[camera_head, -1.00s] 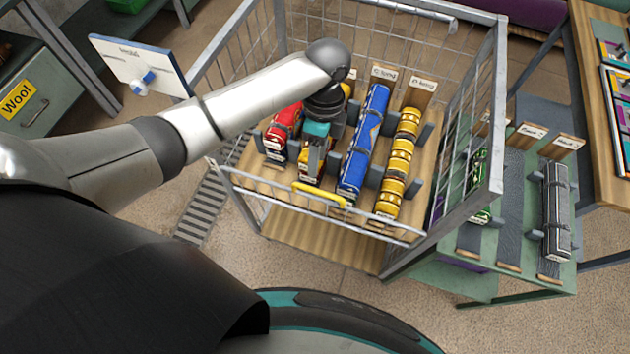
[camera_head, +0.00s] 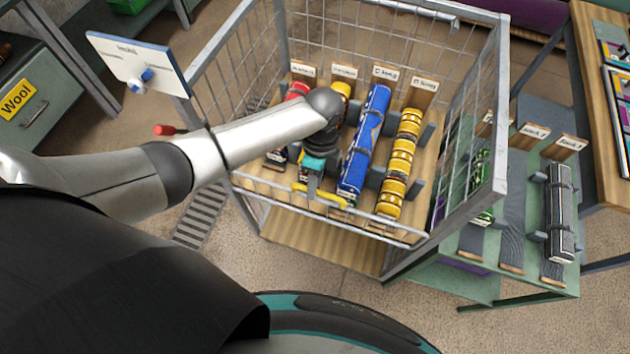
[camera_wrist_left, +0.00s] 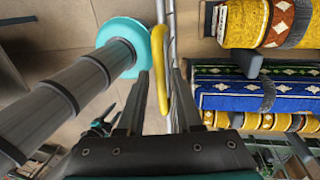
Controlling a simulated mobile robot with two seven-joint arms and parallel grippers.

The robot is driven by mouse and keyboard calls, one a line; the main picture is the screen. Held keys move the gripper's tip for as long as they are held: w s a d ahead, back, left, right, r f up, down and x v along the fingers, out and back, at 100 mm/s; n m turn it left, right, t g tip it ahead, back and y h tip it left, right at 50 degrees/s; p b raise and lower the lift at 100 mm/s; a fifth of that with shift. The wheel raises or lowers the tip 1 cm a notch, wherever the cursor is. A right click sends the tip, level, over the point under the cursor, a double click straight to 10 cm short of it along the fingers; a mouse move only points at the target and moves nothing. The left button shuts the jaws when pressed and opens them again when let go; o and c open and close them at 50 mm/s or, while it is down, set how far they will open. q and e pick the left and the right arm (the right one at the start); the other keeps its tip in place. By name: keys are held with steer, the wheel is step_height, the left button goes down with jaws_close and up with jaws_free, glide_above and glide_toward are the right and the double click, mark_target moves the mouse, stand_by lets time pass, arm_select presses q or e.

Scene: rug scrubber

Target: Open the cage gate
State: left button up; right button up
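The cage (camera_head: 283,60) is a grey wire frame with a wooden floor. Its gate (camera_head: 262,190) is a low wire panel across the front and stands shut. A yellow handle (camera_head: 330,199) is on the gate's top edge. My left gripper (camera_head: 309,188) is at the left part of this handle and hides some of it. In the left wrist view the handle (camera_wrist_left: 160,70) lies between the two fingers of my left gripper (camera_wrist_left: 158,85), with gaps beside it, so the gripper is open around it. My right gripper is not in view.
Rolled rugs lie inside the cage, among them a blue one (camera_head: 362,150) and a yellow one (camera_head: 401,160). A green rack (camera_head: 480,270) stands to the right of the cage. A whiteboard sign (camera_head: 135,60) is at the left. The floor before the gate is clear.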

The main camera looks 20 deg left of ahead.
arm_select(q)
jaws_close()
stand_by(1.1)
